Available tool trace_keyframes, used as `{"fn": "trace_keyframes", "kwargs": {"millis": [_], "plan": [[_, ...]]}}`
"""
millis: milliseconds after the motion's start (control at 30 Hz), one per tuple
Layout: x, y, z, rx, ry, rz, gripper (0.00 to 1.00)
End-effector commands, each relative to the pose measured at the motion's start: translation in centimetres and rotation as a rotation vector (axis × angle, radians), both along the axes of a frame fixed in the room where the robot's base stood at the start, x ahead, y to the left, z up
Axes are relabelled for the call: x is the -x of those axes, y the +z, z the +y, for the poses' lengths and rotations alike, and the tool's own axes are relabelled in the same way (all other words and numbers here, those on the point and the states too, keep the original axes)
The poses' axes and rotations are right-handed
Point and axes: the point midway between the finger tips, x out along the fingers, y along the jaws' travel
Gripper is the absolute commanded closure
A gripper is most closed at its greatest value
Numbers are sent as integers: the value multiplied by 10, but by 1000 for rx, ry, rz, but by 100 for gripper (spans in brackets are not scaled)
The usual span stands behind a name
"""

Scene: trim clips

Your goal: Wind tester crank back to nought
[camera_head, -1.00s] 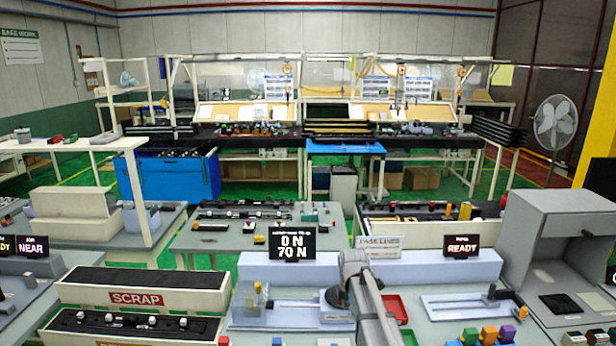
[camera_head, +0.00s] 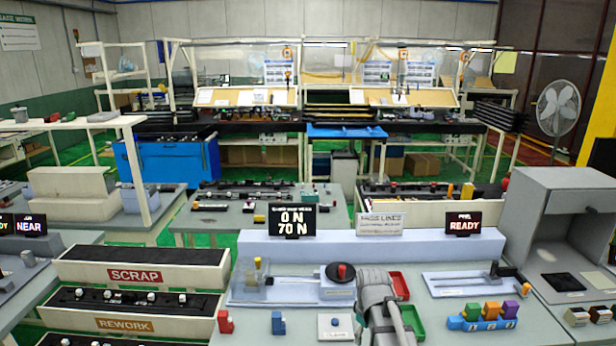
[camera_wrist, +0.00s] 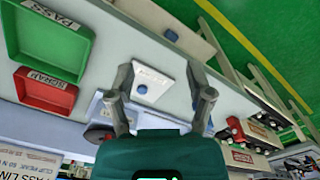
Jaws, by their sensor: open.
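The tester (camera_head: 290,291) stands on the near bench, with a pale bed and a yellow-topped block at its left end. Its crank is a black disc (camera_head: 341,271) with a red knob at the bed's right end. The display (camera_head: 290,222) above reads 0 N over 70 N. In the wrist view the crank's dark disc (camera_wrist: 97,134) is partly hidden beside my left finger. My gripper (camera_wrist: 158,66) is open and empty, its fingers on either side of a white plate with a blue button (camera_wrist: 141,89). In the head view my arm hides the fingertips.
Red (camera_head: 399,285) and green (camera_head: 413,320) trays lie right of the crank. A red clip (camera_head: 226,321) and a blue clip (camera_head: 277,323) stand before the tester. Scrap (camera_head: 135,276) and rework (camera_head: 126,325) bins are left. Coloured clips (camera_head: 490,313) stand right.

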Motion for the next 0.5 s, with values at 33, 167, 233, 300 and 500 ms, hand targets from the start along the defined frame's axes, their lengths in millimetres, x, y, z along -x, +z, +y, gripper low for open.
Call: {"fn": "trace_keyframes", "kwargs": {"millis": [33, 167, 233, 300, 500], "plan": [[15, -9, -2, 0, -69, 0, 33], [38, -19, -6, 0, -259, 0, 33], [50, -24, -8, 0, -355, 0, 33], [60, -28, -10, 0, -442, 0, 33], [77, -34, -13, 0, -606, -1, 33]]}}
